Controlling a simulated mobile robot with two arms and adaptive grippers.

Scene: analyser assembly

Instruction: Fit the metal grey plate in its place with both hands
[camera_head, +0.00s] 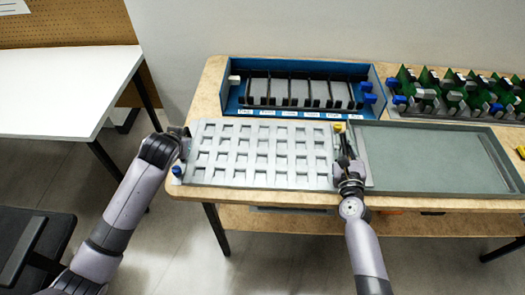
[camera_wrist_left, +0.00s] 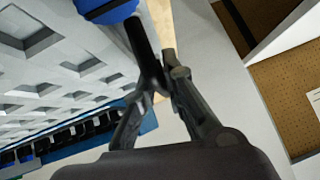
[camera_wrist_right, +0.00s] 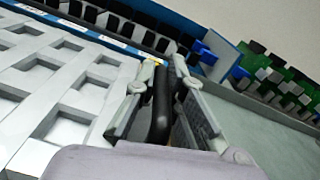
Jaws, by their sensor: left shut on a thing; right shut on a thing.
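The metal grey plate (camera_head: 262,184) has rows of square pockets and lies level in the head view, in front of the blue rack. My left gripper (camera_head: 184,146) is at its left end, shut on a black handle (camera_wrist_left: 142,45) with a blue end. My right gripper (camera_head: 345,160) is at its right end, shut on another black handle (camera_wrist_right: 161,105). The plate also shows in the left wrist view (camera_wrist_left: 60,70) and the right wrist view (camera_wrist_right: 60,95). It hides what lies beneath it, so I cannot tell whether it is resting or held just above the table.
The blue rack (camera_head: 232,97) with black dividers stands behind the plate. A grey-green tray (camera_head: 435,160) lies empty to the right. Green boards (camera_head: 428,85) stand in a row at the back right. A white table (camera_head: 60,85) is at the left.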

